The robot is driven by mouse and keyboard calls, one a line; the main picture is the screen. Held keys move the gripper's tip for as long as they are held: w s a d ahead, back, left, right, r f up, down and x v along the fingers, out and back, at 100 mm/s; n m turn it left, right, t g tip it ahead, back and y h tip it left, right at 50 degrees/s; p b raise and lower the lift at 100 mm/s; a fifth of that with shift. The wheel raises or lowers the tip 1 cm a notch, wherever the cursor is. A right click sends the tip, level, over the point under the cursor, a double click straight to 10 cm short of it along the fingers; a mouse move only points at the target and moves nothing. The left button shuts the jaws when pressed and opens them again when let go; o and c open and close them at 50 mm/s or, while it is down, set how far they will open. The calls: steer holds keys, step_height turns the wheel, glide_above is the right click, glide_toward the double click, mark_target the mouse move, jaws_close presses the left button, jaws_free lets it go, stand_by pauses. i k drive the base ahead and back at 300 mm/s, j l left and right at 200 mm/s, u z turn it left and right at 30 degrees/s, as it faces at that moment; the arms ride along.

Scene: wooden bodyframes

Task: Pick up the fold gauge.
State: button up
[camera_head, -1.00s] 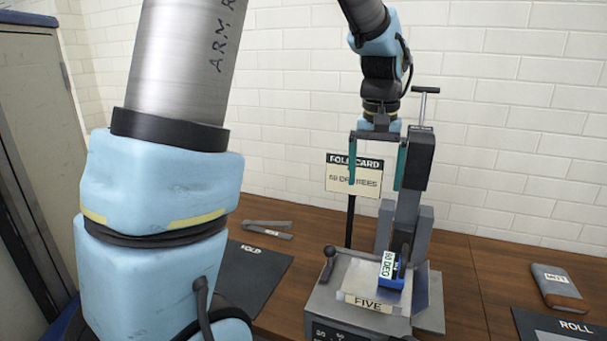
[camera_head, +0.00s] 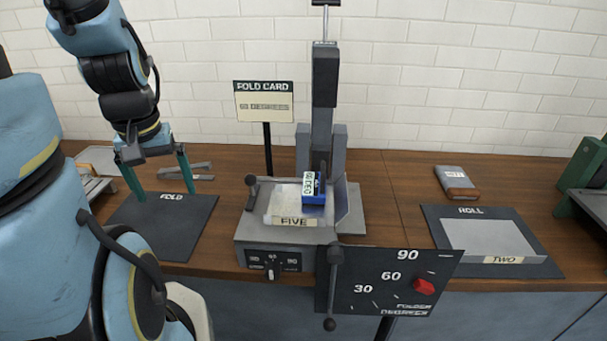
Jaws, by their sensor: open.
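A small blue block with a white label reading DEG (camera_head: 314,188), which looks to be the fold gauge, rests tilted on top of the grey folding machine (camera_head: 250,228). It lies on a pale sheet labelled FIVE (camera_head: 283,205), close to the machine's upright column. My gripper (camera_head: 167,197) points down at the left, well apart from the blue block, with its two teal fingers spread and nothing between them. It is over or just behind the dark FOLD mat (camera_head: 165,240); its exact height is unclear.
Grey bars (camera_head: 187,168) lie behind the FOLD mat. A FOLD CARD sign (camera_head: 264,101) stands behind the machine. A dial panel with a red knob (camera_head: 424,287) stands in front. At right are a ROLL mat (camera_head: 441,237), a notebook-like object (camera_head: 456,180) and a green machine (camera_head: 585,165).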

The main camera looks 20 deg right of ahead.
mark_target(314, 192)
steer(key=u, duration=0.75)
steer(key=k+l+u, duration=0.25)
steer(key=u, duration=0.2)
steer(key=k+l+u, duration=0.3)
steer(key=u, duration=0.15)
steer(key=k+l+u, duration=0.15)
steer(key=k+u, duration=0.5)
steer(key=k, duration=0.95)
